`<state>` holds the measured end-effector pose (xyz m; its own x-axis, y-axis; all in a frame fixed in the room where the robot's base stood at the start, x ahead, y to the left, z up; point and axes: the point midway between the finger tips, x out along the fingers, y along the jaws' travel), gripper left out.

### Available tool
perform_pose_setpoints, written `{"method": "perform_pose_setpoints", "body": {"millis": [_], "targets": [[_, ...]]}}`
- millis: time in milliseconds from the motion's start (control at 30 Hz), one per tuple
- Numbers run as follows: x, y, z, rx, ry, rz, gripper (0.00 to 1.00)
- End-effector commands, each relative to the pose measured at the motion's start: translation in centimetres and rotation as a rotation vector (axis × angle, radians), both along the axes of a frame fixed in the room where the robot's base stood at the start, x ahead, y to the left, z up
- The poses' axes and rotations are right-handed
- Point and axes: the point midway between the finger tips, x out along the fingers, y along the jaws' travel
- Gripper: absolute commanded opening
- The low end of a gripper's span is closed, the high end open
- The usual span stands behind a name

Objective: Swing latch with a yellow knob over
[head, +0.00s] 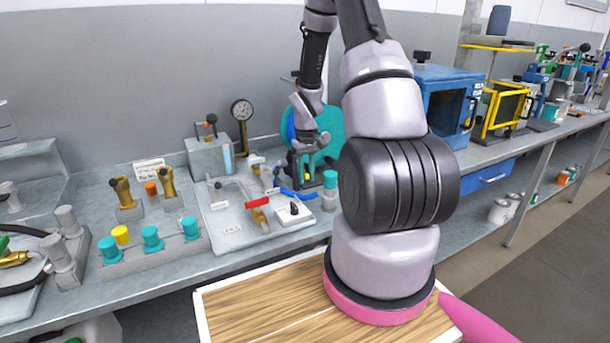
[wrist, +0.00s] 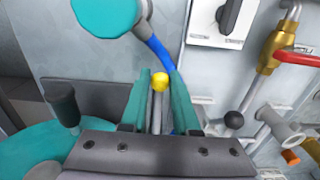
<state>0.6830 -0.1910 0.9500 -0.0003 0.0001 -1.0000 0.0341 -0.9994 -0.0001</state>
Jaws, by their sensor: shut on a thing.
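The latch's yellow knob (wrist: 160,82) shows in the wrist view, on top of a slim grey rod (wrist: 157,115). My gripper (wrist: 161,86) has its two teal fingers on either side of the knob and rod and is shut on them. The lower part of the latch is hidden behind my gripper's body. In the head view my forearm reaches down in front of a large round teal part (head: 328,128) on the bench.
In the wrist view a teal disc with a dark handle (wrist: 62,102) lies at lower left. A blue hose (wrist: 160,55) runs close by the fingers. A switch plate (wrist: 220,20) and a red-handled valve (wrist: 296,57) stand right. Teal and yellow capped posts (head: 150,238) fill the bench's left.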

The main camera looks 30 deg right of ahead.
Motion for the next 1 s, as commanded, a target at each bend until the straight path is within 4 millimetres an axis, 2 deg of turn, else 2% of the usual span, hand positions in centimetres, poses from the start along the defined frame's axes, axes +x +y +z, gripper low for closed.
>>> {"method": "perform_pose_setpoints", "body": {"millis": [167,533,1000], "targets": [[0.0,0.0,0.3,0.0,-0.001,0.0,0.0],[-0.5,0.0,2.6,-0.001,-0.004,0.001,0.0],[-0.6,0.0,3.1,0.0,-0.001,0.0,0.0]]}}
